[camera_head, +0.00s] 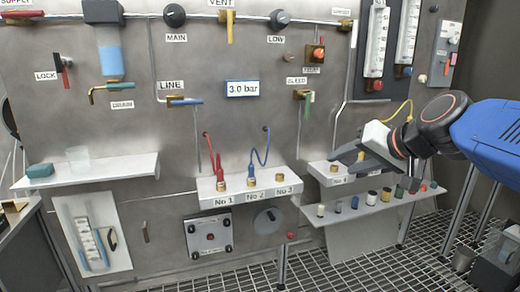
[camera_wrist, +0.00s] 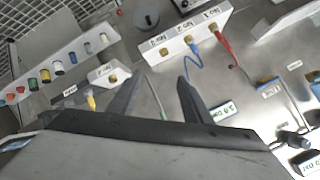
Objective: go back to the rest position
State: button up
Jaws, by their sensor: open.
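My gripper (camera_head: 348,153) is at the right of the panel in the head view, reaching left from my blue arm. It hangs in front of the small block at the right (camera_head: 326,172) and the shelf of coloured caps below it. In the wrist view my gripper (camera_wrist: 158,88) shows two dark fingers spread apart, with nothing between them but the panel wall. The fingers touch nothing that I can make out. The head view hides part of the wall behind my arm.
A white block with sockets No 1 to No 3 (camera_head: 240,188) carries a red and a blue hose. A shelf (camera_head: 325,219) holds several coloured caps. A left shelf (camera_head: 110,172) holds a clear cup and a teal block.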

jog(key=s+d+f+n+g+h, duration=0.1)
jog(key=s+d+f+g+h, duration=0.1)
jog(key=s+f, duration=0.8)
jog(key=s+d+f+n+g+h, duration=0.1)
jog(key=s+d+f+g+h, duration=0.2)
jog(key=s+f, duration=0.8)
notch_tip(320, 180, down, 2)
jog(key=shift+d+n, duration=0.3)
jog(key=shift+d, duration=0.9)
dwell(0.7)
notch_tip(320, 180, up, 56)
jog(key=n+t+y, duration=0.3)
jog(key=n+t, duration=0.2)
jog(key=t, duration=0.3)
send_over(320, 53)
jog(key=s+d, duration=0.2)
jog(key=s, duration=0.6)
jog(key=s+d, duration=0.3)
jog(key=s, duration=0.6)
jog(key=x, duration=1.1)
jog(key=a+x, duration=0.1)
jog(key=x, duration=0.5)
jog(key=shift+w+r, duration=0.25)
